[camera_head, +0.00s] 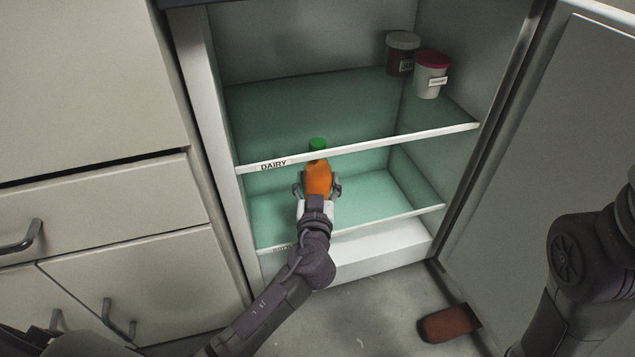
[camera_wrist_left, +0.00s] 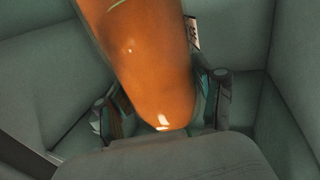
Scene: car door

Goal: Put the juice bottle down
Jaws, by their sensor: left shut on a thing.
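The juice bottle (camera_head: 318,177) is orange with a green cap. My left gripper (camera_head: 319,188) is shut on it and holds it at the front of the open fridge, by the shelf edge labelled DAIRY (camera_head: 355,148). The cap shows just above that edge. In the left wrist view the orange bottle (camera_wrist_left: 150,60) stands between the two fingers (camera_wrist_left: 163,100), slightly tilted in the picture. Whether its base touches a surface cannot be told. My right gripper is not in view.
Two tubs, one with a white lid (camera_head: 403,42) and one with a red lid (camera_head: 432,72), stand at the back right of the upper shelf. The lower shelf (camera_head: 375,200) looks empty. The open fridge door (camera_head: 560,120) is at right. A reddish-brown object (camera_head: 449,323) lies on the floor.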

